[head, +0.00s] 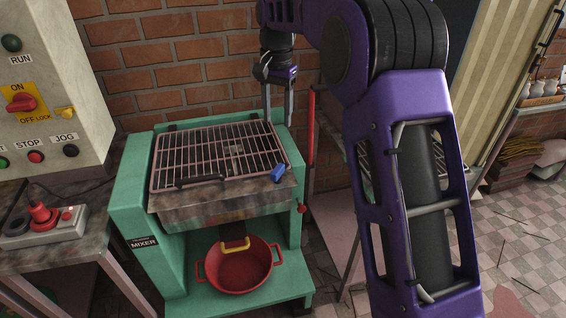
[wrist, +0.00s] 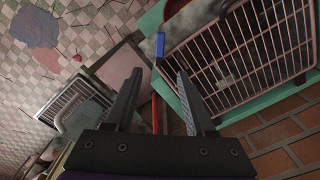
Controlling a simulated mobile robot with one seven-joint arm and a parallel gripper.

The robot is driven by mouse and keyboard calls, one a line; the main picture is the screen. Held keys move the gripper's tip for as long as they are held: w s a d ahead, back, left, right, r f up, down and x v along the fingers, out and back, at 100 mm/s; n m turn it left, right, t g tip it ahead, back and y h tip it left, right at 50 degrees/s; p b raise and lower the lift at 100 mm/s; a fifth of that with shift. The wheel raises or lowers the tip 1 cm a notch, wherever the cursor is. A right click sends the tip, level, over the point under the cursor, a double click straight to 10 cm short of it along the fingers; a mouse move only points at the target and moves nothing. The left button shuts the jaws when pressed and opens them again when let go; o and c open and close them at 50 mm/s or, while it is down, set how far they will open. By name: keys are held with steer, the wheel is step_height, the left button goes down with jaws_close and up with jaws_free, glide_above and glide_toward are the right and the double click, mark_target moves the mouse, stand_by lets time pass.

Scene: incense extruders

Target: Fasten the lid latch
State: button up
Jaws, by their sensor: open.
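The mixer's barred lid (head: 222,150) lies flat over the hopper of the green machine, with a dark handle (head: 200,181) on its front edge. The small blue lid latch (head: 278,173) is at the lid's front right corner; whether it is engaged I cannot tell. The latch also shows in the wrist view (wrist: 159,46), beyond my fingertips. My gripper (head: 278,120) is open and empty, fingers pointing down, near the machine's back right corner. In the wrist view my gripper (wrist: 158,74) has its fingers apart, not touching the latch.
A red upright bar (head: 311,125) stands at the machine's right side, close to my gripper. A red pot (head: 240,278) sits on the lower shelf. A control box (head: 45,85) is at the left. A brick wall (head: 160,50) rises behind.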

mark_target(278, 169)
step_height(278, 169, down, 17)
steer(key=shift+r+b, duration=0.15)
steer(key=shift+b, duration=1)
jaws_close()
